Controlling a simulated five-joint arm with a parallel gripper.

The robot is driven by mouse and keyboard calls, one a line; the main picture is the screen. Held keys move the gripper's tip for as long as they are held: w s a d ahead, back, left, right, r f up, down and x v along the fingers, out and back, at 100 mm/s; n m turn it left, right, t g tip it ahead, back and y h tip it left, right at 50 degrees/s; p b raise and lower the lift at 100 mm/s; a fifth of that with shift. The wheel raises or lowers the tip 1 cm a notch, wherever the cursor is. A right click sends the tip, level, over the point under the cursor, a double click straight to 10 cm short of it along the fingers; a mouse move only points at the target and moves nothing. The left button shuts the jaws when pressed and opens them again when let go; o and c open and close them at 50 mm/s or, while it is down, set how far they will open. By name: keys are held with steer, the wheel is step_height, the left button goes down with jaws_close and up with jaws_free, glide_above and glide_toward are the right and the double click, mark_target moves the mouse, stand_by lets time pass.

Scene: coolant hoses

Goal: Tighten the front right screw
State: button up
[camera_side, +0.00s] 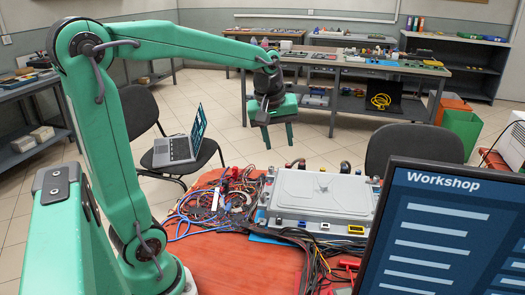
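A grey metal unit with a flat lid (318,192) lies on the red table (232,270). Small fasteners show around its edge, but single screws are too small to tell apart, including the front right one. Dark hose ends (345,167) stand along its back edge. Small connectors, one of them yellow (355,229), sit along its front side. My gripper (278,142) hangs above and behind the unit's left part, fingers pointing down. Its two green fingers are apart with nothing visible between them. It touches neither the unit nor the table.
A tangle of coloured cables (212,204) covers the table left of the unit. Black cables (312,255) run down its front. A monitor (440,230) blocks the lower right. A chair with a laptop (180,145) stands behind left, another chair (412,148) behind right.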

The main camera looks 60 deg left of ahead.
steer(key=w+a+f+n+g, duration=0.2)
steer(key=w+a+f+n, duration=0.2)
steer(key=w+a+n, duration=0.3)
steer(key=n, duration=0.6)
glide_above(272, 167)
steer(key=shift+g+h, duration=0.4)
step_height(272, 167, down, 8)
steer(key=shift+s+r, duration=0.1)
steer(key=shift+f, duration=3.95)
jaws_close()
